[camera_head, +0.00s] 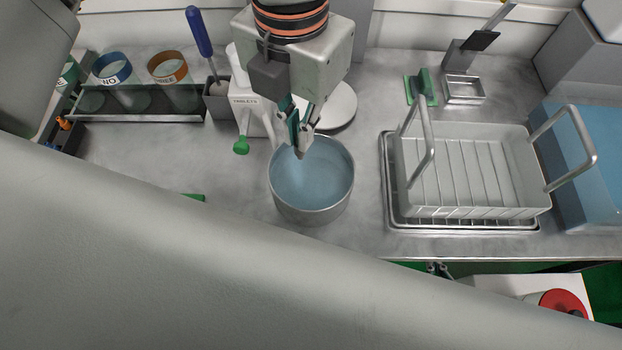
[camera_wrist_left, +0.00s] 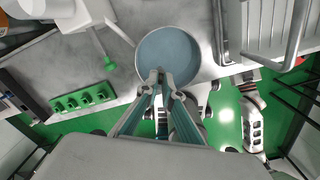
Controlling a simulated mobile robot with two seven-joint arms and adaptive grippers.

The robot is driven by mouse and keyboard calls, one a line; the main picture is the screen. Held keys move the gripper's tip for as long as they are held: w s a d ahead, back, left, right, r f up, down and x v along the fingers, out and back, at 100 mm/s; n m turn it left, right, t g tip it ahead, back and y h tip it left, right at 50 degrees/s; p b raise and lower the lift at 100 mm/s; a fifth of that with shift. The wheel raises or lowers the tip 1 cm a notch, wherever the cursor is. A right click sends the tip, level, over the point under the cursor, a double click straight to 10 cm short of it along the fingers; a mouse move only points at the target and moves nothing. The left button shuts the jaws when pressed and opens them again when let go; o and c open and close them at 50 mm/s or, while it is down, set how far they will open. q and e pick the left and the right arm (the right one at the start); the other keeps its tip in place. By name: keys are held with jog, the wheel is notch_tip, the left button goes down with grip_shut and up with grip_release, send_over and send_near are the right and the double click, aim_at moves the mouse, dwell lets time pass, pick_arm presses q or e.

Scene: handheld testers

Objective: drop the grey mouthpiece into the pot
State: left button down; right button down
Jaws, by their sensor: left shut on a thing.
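The pot (camera_head: 312,205) is a round metal vessel with pale blue inside, standing on the counter. It also shows in the left wrist view (camera_wrist_left: 168,52). My left gripper (camera_head: 300,150) points down over the back part of the pot's opening. In the left wrist view its fingertips (camera_wrist_left: 161,76) come together at the pot's near rim as seen there. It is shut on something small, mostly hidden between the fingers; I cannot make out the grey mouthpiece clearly. A dark gripper-like part (camera_head: 438,269) shows at the counter's front edge, too small to read.
A white rack (camera_head: 470,165) on a tray stands right of the pot. A green holder (camera_wrist_left: 84,97) lies left of the pot. Jars (camera_head: 172,80) stand at the back left.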

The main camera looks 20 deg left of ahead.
pick_arm(q)
jog(key=c, duration=2.2)
grip_release()
jog(key=shift+o, duration=0.2)
jog(key=shift+r, duration=0.15)
notch_tip(320, 180, up, 12)
